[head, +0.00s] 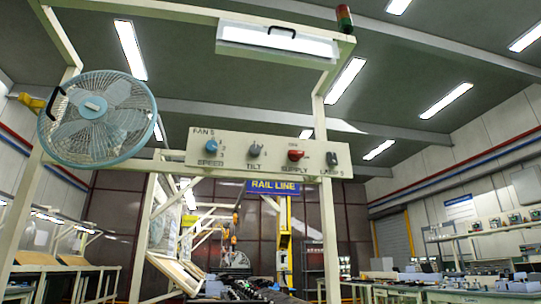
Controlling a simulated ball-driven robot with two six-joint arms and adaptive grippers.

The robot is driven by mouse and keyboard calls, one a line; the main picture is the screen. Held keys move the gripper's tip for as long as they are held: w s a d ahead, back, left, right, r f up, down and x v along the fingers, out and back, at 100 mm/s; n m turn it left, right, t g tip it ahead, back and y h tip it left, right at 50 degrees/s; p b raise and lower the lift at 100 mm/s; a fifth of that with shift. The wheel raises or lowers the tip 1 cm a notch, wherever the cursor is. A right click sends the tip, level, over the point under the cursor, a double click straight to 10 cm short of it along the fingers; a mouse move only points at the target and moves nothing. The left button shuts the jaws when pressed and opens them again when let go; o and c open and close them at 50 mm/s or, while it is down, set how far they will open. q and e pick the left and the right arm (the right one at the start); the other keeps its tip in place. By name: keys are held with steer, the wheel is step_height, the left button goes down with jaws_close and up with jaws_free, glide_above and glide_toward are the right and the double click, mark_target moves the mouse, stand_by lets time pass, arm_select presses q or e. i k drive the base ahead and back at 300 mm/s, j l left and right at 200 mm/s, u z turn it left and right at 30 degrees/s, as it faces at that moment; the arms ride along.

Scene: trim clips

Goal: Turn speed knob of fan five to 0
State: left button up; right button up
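The fan five panel (230,165) is a cream board across the frame in the middle of the head view, with "FAN 5" at its upper left. The blue speed knob (211,146) sits at its left end above the word SPEED, with small numbers around it. Its pointer is too small to read for certain. The pale blue caged fan (97,118) hangs on the left of the frame. Neither of my grippers shows in this view.
To the right of the speed knob are a grey tilt knob (255,150), a red supply knob (295,155) and a dark lamp knob (332,158). A lamp (277,40) hangs above. Cream posts (318,125) frame the panel. Workbenches stand beyond.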

mark_target(211, 147)
steer(key=k+j+u, duration=0.15)
steer(key=u, duration=0.35)
steer(key=k+j+u, duration=0.25)
steer(key=u, duration=0.2)
